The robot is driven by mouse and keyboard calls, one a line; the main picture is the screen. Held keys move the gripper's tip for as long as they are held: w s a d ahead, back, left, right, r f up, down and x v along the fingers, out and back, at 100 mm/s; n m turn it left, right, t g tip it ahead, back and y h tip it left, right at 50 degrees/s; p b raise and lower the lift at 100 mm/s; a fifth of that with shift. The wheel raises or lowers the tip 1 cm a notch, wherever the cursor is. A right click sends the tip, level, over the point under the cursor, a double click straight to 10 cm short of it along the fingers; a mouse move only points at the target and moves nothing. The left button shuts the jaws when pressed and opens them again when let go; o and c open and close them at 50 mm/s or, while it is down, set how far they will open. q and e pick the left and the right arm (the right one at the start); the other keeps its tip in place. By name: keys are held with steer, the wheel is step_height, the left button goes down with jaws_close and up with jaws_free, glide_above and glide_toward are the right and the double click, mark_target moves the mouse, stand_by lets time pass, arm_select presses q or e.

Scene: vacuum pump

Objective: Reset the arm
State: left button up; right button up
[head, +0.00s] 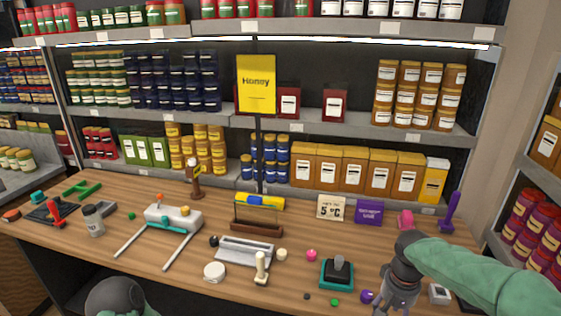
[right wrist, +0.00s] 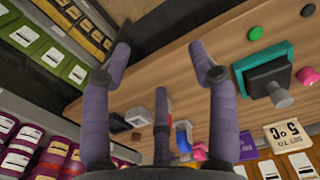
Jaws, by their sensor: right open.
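My right arm comes in from the right in the head view, its green sleeve over the table's right end. My right gripper (head: 385,298) points down near the table's front edge. In the right wrist view its fingers (right wrist: 162,62) are spread, with nothing between them. A teal and black device with a grey knob (head: 337,273) stands on the table just left of the gripper; it also shows in the right wrist view (right wrist: 266,70). My left gripper is not in view. A dark grey rounded part at the bottom left of the head view looks like part of me.
The wooden table (head: 140,205) holds a white pump-like device (head: 172,218), a grey tray (head: 244,251), a purple ball (head: 367,296), a pink item (head: 405,219) and an upright purple item (head: 449,212). Shelves (head: 335,131) of jars and boxes stand behind; another shelf stands at right.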

steer(key=s+a+f+y, duration=0.1)
steer(key=a+f, duration=0.3)
steer(key=f, duration=0.4)
steer(key=s+a+f+n+y, duration=0.1)
steer(key=s+a+f, duration=0.1)
steer(key=a+f, duration=0.35)
steer(key=s+a+f+y, duration=0.1)
steer(key=a+f, duration=0.2)
steer(key=f, duration=0.6)
steer(key=s+a+f, duration=0.2)
steer(key=s+f, duration=0.4)
steer(key=s+a+f+y, duration=0.1)
steer(key=s+a+f, duration=0.2)
steer(key=s+f, duration=0.3)
steer(key=shift+s+a+m, duration=0.25)
steer(key=shift+s+m, duration=0.05)
steer(key=shift+s, duration=0.25)
